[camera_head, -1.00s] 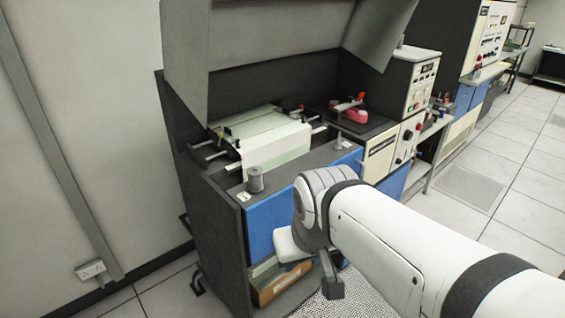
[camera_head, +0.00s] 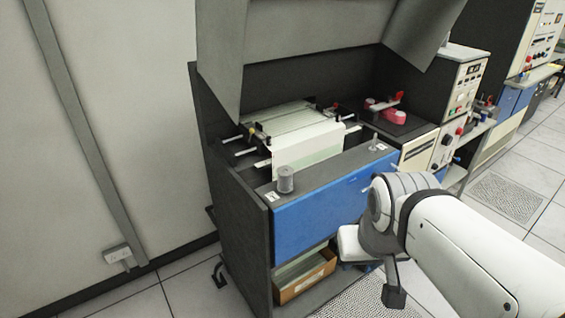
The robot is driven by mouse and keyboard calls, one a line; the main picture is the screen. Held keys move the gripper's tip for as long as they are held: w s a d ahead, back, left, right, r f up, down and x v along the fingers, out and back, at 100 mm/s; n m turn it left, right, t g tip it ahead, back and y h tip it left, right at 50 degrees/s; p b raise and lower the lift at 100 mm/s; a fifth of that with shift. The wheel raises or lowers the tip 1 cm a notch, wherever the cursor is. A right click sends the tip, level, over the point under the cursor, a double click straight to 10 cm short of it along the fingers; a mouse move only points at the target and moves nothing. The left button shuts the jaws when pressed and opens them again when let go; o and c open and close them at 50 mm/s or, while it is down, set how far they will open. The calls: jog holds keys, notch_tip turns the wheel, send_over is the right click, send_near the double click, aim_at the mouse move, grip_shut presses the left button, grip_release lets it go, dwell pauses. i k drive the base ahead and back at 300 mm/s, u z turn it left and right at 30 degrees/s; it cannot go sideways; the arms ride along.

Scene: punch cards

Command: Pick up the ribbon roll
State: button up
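A small upright dark grey roll (camera_head: 285,180), which looks like the ribbon roll, stands on the front ledge near the left corner of an open machine (camera_head: 330,215). A thinner grey spindle (camera_head: 374,142) stands at the right end of the same ledge. My gripper (camera_head: 393,286) hangs below the white wrist at the end of my arm, in front of the machine's right half. It is to the right of and lower in the picture than the roll, apart from it. Its fingers are mostly hidden, and I cannot see whether they are open.
White paper (camera_head: 305,150) lies across the machine behind the roll. The raised grey lid (camera_head: 320,50) overhangs from above. A cardboard box (camera_head: 300,278) sits on the shelf below. Floor is clear at lower left.

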aim_at(285, 179)
jog(key=i, duration=0.95)
jog(key=z, duration=0.05)
